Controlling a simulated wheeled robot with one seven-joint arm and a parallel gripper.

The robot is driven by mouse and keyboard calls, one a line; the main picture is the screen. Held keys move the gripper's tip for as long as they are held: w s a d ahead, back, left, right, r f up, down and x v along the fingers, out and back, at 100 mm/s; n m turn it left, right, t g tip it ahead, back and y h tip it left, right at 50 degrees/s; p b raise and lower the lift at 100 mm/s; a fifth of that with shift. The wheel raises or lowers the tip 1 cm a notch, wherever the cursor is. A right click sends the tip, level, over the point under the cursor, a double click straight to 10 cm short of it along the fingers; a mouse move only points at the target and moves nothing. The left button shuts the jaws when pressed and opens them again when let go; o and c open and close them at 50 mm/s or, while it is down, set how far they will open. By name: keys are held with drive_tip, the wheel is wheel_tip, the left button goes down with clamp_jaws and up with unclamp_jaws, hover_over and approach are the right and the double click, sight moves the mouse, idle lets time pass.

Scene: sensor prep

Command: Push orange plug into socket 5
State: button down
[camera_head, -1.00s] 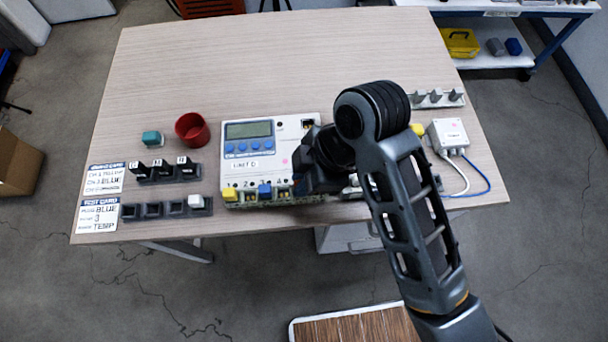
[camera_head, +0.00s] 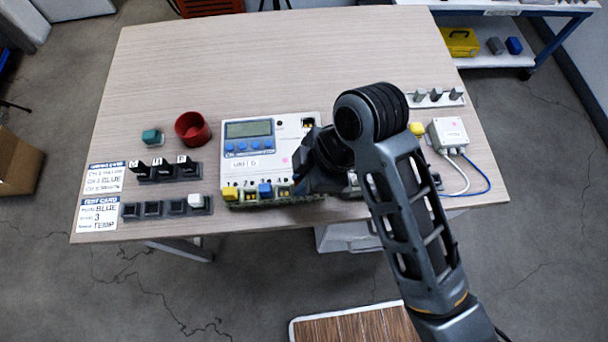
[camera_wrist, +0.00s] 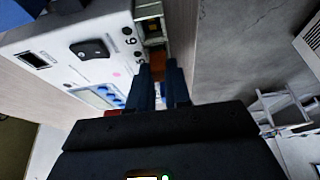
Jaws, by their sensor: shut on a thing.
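The white meter unit (camera_head: 248,167) lies on the table with its socket row along the near edge. A yellow plug (camera_head: 229,193) and a blue plug (camera_head: 264,190) sit in that row. My dark gripper (camera_wrist: 162,75) shows in the wrist view, its fingers at the socket row (camera_wrist: 151,28), beside the end numbered 6. The fingers are shut with a narrow gap. A reddish-orange bit, seemingly the orange plug (camera_wrist: 160,104), shows between them; most of it is hidden. Whether it is inside socket 5 cannot be seen. In the head view my arm covers that end of the unit.
A red cup (camera_head: 192,129), a teal block (camera_head: 152,137) and black plug racks (camera_head: 154,208) stand left of the unit. A white cable box (camera_head: 448,134) and a yellow knob (camera_head: 417,129) are to the right. The table behind is clear.

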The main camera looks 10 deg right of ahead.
drive_tip(key=c, duration=0.8)
unclamp_jaws()
